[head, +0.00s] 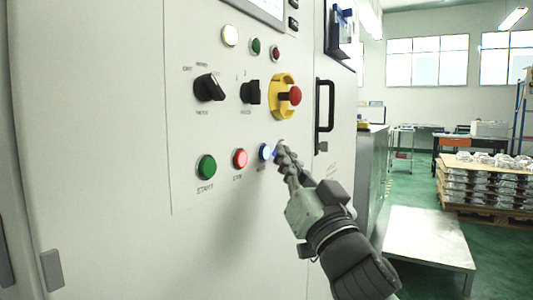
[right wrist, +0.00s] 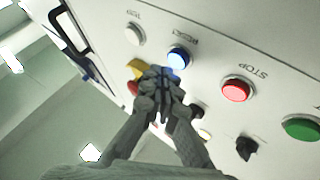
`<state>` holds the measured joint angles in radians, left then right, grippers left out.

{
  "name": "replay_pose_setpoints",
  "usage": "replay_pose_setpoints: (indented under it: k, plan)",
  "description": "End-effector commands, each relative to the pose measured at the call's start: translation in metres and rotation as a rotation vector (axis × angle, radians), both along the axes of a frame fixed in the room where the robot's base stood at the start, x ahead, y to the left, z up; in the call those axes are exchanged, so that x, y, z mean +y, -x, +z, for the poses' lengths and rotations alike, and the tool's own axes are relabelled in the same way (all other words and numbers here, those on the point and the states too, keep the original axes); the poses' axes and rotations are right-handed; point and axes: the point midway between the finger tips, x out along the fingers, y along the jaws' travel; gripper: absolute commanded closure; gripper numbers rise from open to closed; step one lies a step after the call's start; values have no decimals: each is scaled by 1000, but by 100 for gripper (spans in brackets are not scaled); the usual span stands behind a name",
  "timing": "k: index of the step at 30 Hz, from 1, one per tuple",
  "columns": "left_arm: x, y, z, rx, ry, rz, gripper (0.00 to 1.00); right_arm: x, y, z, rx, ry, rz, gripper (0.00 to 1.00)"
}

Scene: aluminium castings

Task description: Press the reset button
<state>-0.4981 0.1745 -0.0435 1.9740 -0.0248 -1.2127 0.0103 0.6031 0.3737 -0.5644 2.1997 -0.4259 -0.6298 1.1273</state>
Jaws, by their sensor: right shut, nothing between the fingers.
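The blue button (head: 265,152) is lit and sits in the lower row of the white panel, right of the red stop button (head: 240,158). In the right wrist view the blue button (right wrist: 178,58) has a label beside it that looks like RESET. My right gripper (head: 281,152) is shut and empty, its fingertips close to the panel just right of the blue button. In the right wrist view my fingertips (right wrist: 160,74) are beside the blue button's lower edge; I cannot tell whether they touch it. My left gripper is not in view.
A green start button (head: 207,167) is at left. Above are black selector knobs (head: 209,88) and a red emergency stop (head: 295,96) on yellow. A black door handle (head: 324,105) stands out at right.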

Motion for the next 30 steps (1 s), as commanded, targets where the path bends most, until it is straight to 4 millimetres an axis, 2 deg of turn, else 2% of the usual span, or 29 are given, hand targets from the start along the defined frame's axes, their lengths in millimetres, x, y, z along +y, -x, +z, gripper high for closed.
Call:
replay_pose_setpoints:
  k: [30]
  plan:
    - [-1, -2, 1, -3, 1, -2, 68, 9, -6, 0, 0, -1, 0, 100]
